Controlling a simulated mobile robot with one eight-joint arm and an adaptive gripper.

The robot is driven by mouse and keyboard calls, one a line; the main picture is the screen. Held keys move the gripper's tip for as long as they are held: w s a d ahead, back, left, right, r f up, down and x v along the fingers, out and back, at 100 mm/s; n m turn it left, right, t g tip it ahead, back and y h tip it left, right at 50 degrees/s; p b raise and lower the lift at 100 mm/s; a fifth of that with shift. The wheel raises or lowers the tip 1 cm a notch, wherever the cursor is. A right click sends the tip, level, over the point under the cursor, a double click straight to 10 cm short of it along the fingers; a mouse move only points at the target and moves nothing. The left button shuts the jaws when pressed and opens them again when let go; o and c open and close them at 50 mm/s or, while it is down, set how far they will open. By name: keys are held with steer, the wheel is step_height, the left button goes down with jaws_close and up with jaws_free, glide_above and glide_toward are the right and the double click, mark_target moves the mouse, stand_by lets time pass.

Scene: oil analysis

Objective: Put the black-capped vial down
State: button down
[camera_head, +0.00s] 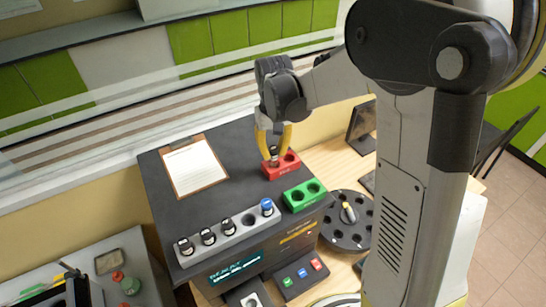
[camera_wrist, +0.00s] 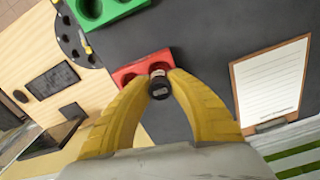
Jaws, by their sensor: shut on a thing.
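My gripper (camera_head: 273,150) points down at the red block (camera_head: 284,168) on the dark bench top. Its yellow fingers, also in the wrist view (camera_wrist: 159,77), are shut on the black-capped vial (camera_wrist: 158,88). In the head view the vial (camera_head: 273,159) is small and partly hidden between the fingertips. It is at the red block's left hole; I cannot tell how deep it sits or whether it touches the block. The block's right hole looks empty. In the wrist view the red block (camera_wrist: 128,74) shows behind the vial and fingers.
A green block (camera_head: 304,196) with two empty holes stands in front of the red one. A grey rack (camera_head: 230,235) holds three black-capped vials, an empty hole and a blue-capped vial. A clipboard (camera_head: 194,167) lies left; a dark round carousel (camera_head: 346,235) stands right.

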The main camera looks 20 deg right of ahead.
mark_target(274, 159)
steer(key=shift+f, duration=1.45)
steer(key=shift+f+b, duration=0.25)
steer(key=shift+b, duration=0.05)
steer(key=c, duration=1.3)
jaws_free()
steer(key=shift+w+r, duration=0.1)
steer(key=shift+r, duration=0.15)
